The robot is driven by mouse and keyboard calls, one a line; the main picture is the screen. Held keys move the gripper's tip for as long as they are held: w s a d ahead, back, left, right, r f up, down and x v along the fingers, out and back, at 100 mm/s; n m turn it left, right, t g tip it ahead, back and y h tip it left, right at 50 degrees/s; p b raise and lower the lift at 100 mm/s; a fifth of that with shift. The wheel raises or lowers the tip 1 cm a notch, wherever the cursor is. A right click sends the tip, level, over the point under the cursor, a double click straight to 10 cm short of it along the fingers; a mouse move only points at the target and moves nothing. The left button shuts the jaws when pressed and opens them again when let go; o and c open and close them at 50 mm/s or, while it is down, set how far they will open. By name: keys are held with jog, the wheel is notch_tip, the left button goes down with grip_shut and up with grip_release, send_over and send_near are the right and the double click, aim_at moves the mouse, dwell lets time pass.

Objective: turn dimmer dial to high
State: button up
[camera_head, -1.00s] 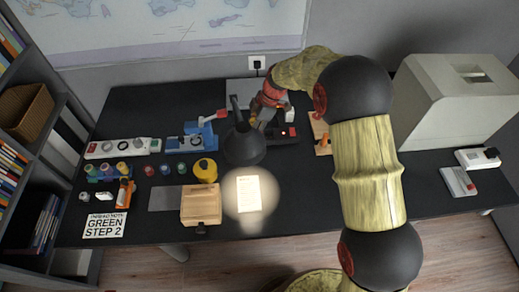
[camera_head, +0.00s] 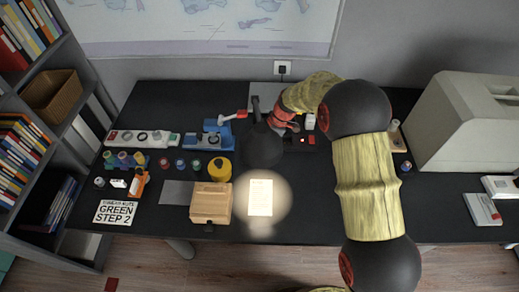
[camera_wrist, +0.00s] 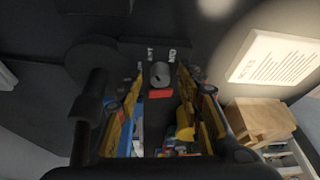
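The dimmer dial (camera_wrist: 161,74) shows in the wrist view as a dark round knob with a red patch below it and small white marks above it. My gripper (camera_wrist: 165,100) has its two yellow-sided fingers apart, left and right of the dial; I cannot tell whether they touch it. In the head view my gripper (camera_head: 277,122) is low behind the desk lamp (camera_head: 262,146), which hides its fingertips and the dial. The dark dimmer box (camera_head: 301,142) with a red light shows right of the lamp. The lamp lights a paper card (camera_head: 260,198).
A wooden box (camera_head: 211,203), a yellow round tape (camera_head: 219,169) and a blue device (camera_head: 209,138) stand left of the lamp. A large beige machine (camera_head: 466,125) fills the desk's right. The dark lamp parts (camera_wrist: 88,110) are close left of my gripper in the wrist view.

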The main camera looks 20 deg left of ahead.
jog(key=shift+c, duration=0.4)
grip_shut()
dwell(0.4)
jog(key=m+t+b, duration=0.1)
jog(key=m+b, duration=0.1)
jog(key=m, duration=0.2)
jog(key=shift+s+t, duration=0.15)
jog(key=shift+t, duration=0.25)
jog(key=shift+s+m+t, duration=0.1)
jog(key=shift+m+t, duration=0.7)
jog(key=shift+m, duration=1.6)
jog(key=shift+o, duration=0.3)
grip_release()
